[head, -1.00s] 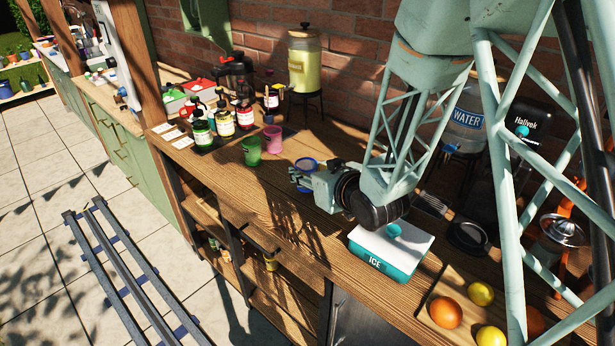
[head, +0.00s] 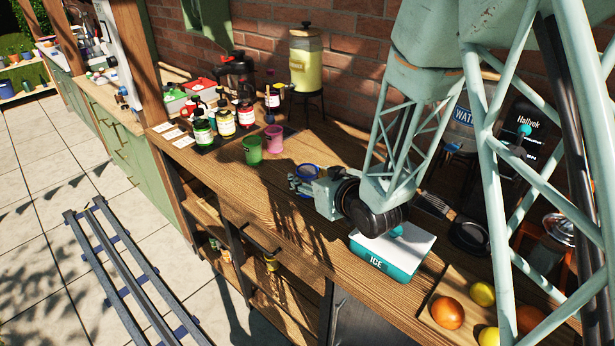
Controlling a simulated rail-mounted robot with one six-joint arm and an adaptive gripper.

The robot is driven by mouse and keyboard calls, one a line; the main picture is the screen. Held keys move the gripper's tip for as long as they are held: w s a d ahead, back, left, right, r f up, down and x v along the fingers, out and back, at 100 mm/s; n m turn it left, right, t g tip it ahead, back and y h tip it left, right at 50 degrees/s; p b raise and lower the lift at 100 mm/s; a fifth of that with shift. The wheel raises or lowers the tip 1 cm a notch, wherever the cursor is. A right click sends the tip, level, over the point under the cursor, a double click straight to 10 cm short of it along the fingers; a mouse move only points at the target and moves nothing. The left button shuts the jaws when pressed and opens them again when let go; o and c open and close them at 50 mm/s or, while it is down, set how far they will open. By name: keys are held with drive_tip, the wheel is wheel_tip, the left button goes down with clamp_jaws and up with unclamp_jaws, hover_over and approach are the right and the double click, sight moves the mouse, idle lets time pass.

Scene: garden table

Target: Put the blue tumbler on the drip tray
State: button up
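The blue tumbler (head: 308,168) stands on the wooden counter in the middle of the head view, its blue rim showing. My gripper (head: 295,184) reaches left from the dark wrist and is at the tumbler's near-left side, low over the counter. The gripper partly hides the tumbler's lower part. The fingers are small and overlap the tumbler, so I cannot tell whether they touch it or how far apart they are. A dark flat surface (head: 291,130) lies below the yellow drink dispenser (head: 305,62); I cannot tell if it is the drip tray.
A green tumbler (head: 252,150) and a pink tumbler (head: 274,138) stand to the left. Several syrup bottles (head: 224,122) are beyond them. A white-lidded ice box (head: 388,256) sits below my wrist. A board with fruit (head: 447,313) is at lower right. The counter's front is clear.

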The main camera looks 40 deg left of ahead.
drive_tip(key=shift+o, duration=0.5)
drive_tip(key=shift+r, duration=0.2)
drive_tip(key=shift+d, duration=0.1)
drive_tip(key=p+v, duration=0.1)
drive_tip(key=v, duration=1)
drive_tip(key=shift+s+d, duration=0.25)
drive_tip(key=shift+d, duration=0.05)
drive_tip(key=shift+r, duration=0.1)
drive_tip(key=shift+o, duration=0.6)
drive_tip(key=shift+w, duration=0.1)
